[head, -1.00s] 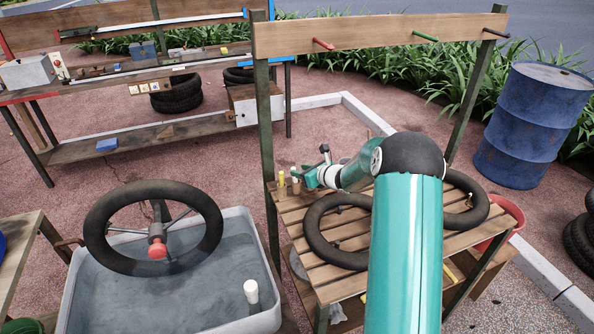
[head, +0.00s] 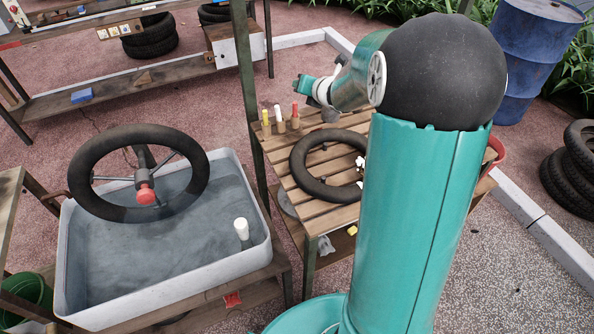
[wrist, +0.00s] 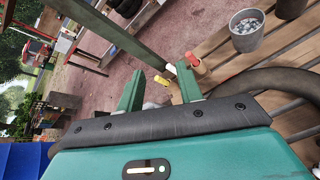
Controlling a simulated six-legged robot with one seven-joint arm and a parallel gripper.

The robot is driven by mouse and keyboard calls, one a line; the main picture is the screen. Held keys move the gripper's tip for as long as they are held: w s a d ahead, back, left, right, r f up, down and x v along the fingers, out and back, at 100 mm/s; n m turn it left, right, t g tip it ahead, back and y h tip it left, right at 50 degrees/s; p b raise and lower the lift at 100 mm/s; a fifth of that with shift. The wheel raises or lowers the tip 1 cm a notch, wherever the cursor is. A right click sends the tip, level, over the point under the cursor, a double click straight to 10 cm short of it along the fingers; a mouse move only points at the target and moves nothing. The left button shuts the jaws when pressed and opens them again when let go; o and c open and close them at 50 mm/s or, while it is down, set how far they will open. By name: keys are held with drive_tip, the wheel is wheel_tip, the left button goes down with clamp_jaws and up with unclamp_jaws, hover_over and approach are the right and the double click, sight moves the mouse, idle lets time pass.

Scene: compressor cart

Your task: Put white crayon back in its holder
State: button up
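In the wrist view the white crayon (wrist: 170,70) shows beyond the fingers, beside the yellow (wrist: 160,80) and red (wrist: 192,59) ones. My gripper (head: 303,87) hangs above and apart from the crayons. In the wrist view its fingers (wrist: 159,90) are spread with nothing held between them.
A black tyre (head: 318,190) lies on the slatted bench (head: 318,215). A small bucket (wrist: 247,35) stands near the crayons. A grey tub (head: 150,290) with water, a black ring and a white cylinder (head: 241,229) is at the left. A post (head: 250,90) rises beside the crayons.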

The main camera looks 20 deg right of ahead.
drive_tip(key=s+a+r+m+g+h, duration=0.1)
drive_tip(key=s+a+r+m+h, duration=0.15)
drive_tip(key=s+r+m, duration=0.4)
drive_tip(key=s+a+r+m+g+h, duration=0.1)
drive_tip(key=s+a+r+m+g, duration=0.2)
drive_tip(key=s+m, duration=0.55)
drive_tip(key=s+a+f+m+g+y, duration=0.1)
drive_tip(key=s+a+m, duration=0.5)
drive_tip(key=s, duration=0.3)
drive_tip(key=s+a+f+m+g+y, duration=0.1)
drive_tip(key=s+a+m+g+y, duration=0.1)
drive_tip(key=s+a+m, duration=0.5)
drive_tip(key=s+m, duration=0.2)
drive_tip(key=s, duration=0.1)
drive_tip(key=shift+s+f, duration=0.25)
drive_tip(key=shift+f, duration=0.1)
drive_tip(key=shift+y, duration=0.25)
